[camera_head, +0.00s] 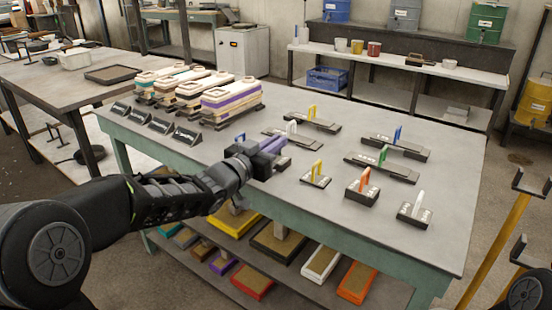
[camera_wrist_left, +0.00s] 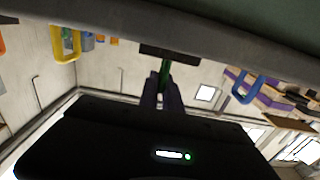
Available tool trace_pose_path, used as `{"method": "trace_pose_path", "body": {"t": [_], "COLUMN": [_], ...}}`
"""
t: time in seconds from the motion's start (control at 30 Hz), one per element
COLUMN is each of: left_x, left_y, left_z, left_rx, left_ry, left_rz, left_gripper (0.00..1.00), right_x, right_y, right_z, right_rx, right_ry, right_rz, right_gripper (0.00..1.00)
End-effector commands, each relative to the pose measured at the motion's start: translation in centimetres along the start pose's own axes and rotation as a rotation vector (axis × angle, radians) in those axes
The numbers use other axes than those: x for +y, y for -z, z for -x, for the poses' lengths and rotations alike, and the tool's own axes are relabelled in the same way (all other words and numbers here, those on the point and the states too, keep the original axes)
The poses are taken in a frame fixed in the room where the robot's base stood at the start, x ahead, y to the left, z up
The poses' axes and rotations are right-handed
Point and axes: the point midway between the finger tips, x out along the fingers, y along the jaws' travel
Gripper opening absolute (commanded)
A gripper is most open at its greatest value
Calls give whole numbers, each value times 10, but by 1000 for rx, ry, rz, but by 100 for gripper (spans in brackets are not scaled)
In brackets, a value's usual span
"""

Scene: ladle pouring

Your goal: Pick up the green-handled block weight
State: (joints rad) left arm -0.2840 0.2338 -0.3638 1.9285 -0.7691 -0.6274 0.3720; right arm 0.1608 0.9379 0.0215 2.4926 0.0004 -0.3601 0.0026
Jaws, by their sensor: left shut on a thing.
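My left gripper (camera_head: 278,149), with purple fingers, reaches over the left part of the grey table and is shut. In the left wrist view its fingers (camera_wrist_left: 164,92) close on the green handle (camera_wrist_left: 165,67) of a dark block weight (camera_wrist_left: 168,51). In the head view the gripper hides the green handle, and only a dark edge shows below the fingers. I cannot tell whether the block touches the tabletop. Another green handle (camera_head: 383,154) stands on a long dark plate farther right. My right gripper is not in view.
Nearby on the table (camera_head: 448,228) are weights with yellow (camera_head: 317,170), orange (camera_head: 365,178) and white (camera_head: 419,202) handles. A blue handle (camera_head: 240,138) stands just behind the gripper. Stacked pale moulds (camera_head: 230,99) are at the back left. The table's front edge is clear.

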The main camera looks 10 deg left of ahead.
Motion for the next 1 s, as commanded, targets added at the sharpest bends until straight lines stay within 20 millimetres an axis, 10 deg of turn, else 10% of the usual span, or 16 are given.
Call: {"method": "trace_pose_path", "body": {"t": [1.0], "left_x": [0], "left_y": [103], "left_z": [0], "left_rx": [4], "left_ry": [0], "left_rz": [-1], "left_gripper": [0], "right_x": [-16], "right_y": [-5], "right_z": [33], "right_rx": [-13], "right_ry": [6], "right_rz": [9], "right_gripper": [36]}}
